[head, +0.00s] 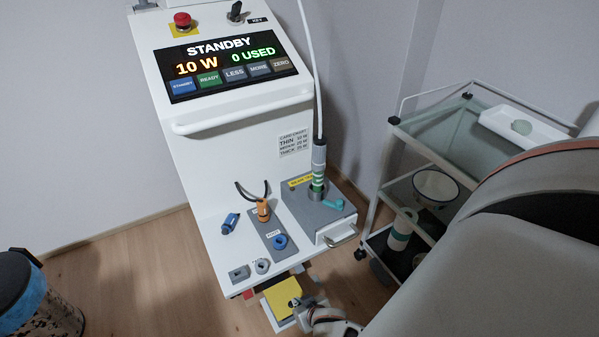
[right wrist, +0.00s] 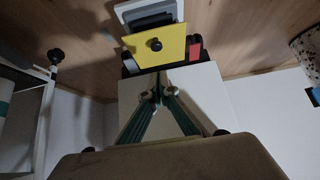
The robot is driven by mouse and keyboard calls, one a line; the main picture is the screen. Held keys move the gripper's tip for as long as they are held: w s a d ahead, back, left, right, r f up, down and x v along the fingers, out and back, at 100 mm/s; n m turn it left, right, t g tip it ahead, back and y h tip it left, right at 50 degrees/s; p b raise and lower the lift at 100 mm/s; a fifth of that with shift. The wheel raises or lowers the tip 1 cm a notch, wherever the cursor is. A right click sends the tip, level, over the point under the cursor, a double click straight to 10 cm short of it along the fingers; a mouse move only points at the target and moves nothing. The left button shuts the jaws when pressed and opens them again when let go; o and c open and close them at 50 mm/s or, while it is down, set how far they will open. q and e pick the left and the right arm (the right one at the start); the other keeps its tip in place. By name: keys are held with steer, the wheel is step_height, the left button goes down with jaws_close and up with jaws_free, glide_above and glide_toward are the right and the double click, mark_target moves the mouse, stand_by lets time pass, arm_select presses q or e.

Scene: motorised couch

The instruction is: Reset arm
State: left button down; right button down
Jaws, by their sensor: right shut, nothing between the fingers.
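My right gripper (head: 306,303) shows at the bottom of the head view, low beside the yellow panel (head: 283,297) under the white console (head: 190,125). In the right wrist view my right gripper's fingertips (right wrist: 158,94) are together with nothing between them. The yellow panel with its black knob (right wrist: 155,44) lies beyond the fingertips there, with a visible gap in the picture. My right arm (head: 500,270) fills the lower right of the head view. My left gripper is not in view.
The console has a STANDBY screen (head: 232,70), a red button (head: 183,20) and a shelf of small blue, orange and grey parts. A glass trolley (head: 440,150) stands on the right. A speckled bin with a blue rim (head: 22,300) is at lower left. Wood floor (head: 140,270) is clear between.

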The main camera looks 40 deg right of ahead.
arm_select(q)
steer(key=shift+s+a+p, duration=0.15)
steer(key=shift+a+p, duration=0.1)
steer(key=shift+p, duration=0.4)
arm_select(e)
steer(key=v, duration=0.4)
steer(key=shift+s+r, duration=0.2)
steer(key=shift+s, duration=0.05)
